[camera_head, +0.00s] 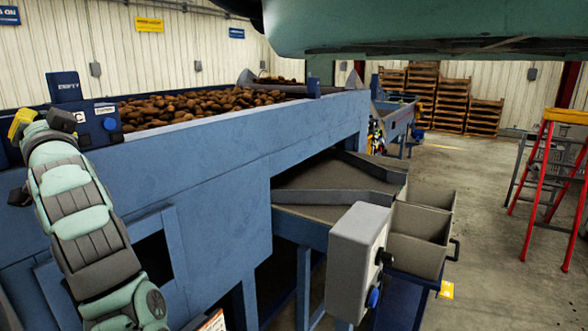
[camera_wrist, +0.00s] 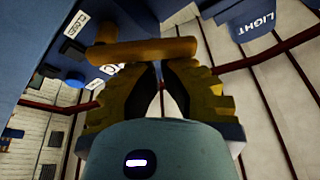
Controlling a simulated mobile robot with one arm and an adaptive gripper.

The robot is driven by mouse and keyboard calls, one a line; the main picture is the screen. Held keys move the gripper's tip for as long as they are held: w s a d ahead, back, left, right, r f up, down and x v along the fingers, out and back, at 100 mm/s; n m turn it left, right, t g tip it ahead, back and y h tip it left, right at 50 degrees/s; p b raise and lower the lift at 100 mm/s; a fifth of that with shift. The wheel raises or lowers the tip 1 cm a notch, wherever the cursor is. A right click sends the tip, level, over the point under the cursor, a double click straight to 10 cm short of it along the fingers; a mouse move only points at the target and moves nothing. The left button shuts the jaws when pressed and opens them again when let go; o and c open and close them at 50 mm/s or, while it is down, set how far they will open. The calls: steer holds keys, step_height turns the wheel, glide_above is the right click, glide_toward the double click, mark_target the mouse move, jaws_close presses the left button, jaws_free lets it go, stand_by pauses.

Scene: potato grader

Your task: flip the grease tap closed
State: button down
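A yellow-orange lever handle (camera_wrist: 140,52), which looks like the grease tap's, runs almost level across the top of the wrist view. Its left end is by a blue panel. My gripper (camera_wrist: 161,68) has yellow ridged fingers that nearly meet at the tips, just below the lever. Nothing shows between them. I cannot tell whether the tips touch the lever. In the head view, my gripper is at the far left beside the blue control box (camera_head: 100,124), mostly hidden by my wrist. A yellow part (camera_head: 22,122) shows there, but I cannot tell whether it is lever or finger.
A blue panel (camera_wrist: 62,50) with labels and dark knobs is close on the left. A blue sign (camera_wrist: 248,20) hangs at upper right. Potatoes (camera_head: 200,104) fill the grader behind the blue side wall (camera_head: 200,160). A grey box (camera_head: 355,255) and bins (camera_head: 420,235) stand right.

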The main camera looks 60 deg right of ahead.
steer(key=n+b, duration=0.1)
steer(key=b, duration=0.1)
steer(key=a+f+n+y+b, duration=0.1)
steer(key=b, duration=0.2)
steer(key=n+b, duration=0.2)
steer(key=b, duration=0.1)
steer(key=shift+a+f+t+y, duration=0.15)
steer(key=shift+t+y, duration=0.15)
steer(key=shift+y, duration=0.1)
steer(key=shift+b, duration=0.45)
steer(key=shift+a+r, duration=0.1)
steer(key=shift+r, duration=0.1)
steer(key=s+b, duration=0.4)
steer(key=s, duration=0.5)
steer(key=shift+s+d+r, duration=0.25)
